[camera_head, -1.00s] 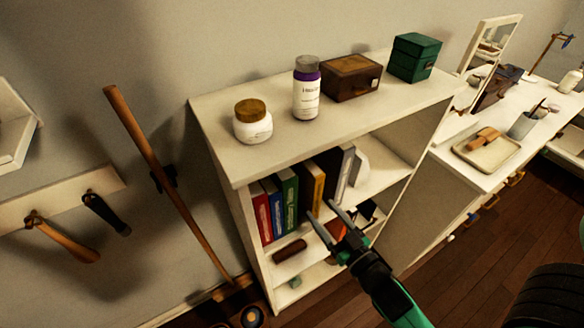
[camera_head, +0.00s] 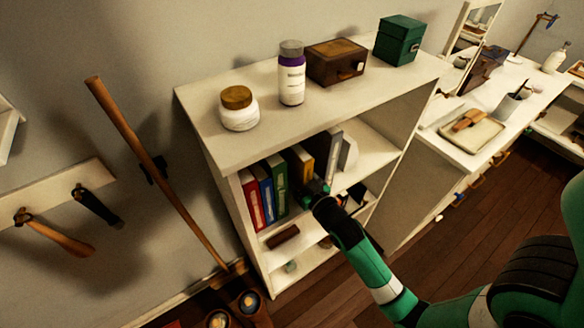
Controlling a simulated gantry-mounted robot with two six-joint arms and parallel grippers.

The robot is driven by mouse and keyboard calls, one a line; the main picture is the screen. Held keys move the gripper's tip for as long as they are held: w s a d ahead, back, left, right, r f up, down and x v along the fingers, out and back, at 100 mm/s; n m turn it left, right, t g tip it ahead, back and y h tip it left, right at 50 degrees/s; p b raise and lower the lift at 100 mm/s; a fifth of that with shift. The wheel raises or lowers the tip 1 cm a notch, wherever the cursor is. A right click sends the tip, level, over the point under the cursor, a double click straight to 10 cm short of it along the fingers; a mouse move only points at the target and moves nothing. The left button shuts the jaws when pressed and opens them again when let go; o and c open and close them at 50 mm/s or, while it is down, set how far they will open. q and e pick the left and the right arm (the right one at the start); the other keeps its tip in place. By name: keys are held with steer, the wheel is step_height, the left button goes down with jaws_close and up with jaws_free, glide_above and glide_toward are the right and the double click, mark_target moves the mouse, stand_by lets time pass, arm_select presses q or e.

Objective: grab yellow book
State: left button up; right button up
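The yellow book (camera_head: 299,160) stands upright in the row of books on the upper shelf of the white bookcase. Its upper part shows, and its lower part is hidden behind my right gripper. My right gripper (camera_head: 308,186) is in the shelf opening, right at the front of the yellow book. Its fingers are mostly hidden, so I cannot tell whether they are around the book or shut on it. My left gripper is not in view.
Blue (camera_head: 265,191) and green (camera_head: 278,182) books stand left of the yellow one, with a red book (camera_head: 250,200) beyond. A grey-white book (camera_head: 334,154) stands to its right. The bookcase top (camera_head: 215,148) holds a jar, a bottle and two boxes.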

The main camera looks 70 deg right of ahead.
jaws_close()
stand_by(0.3)
stand_by(1.1)
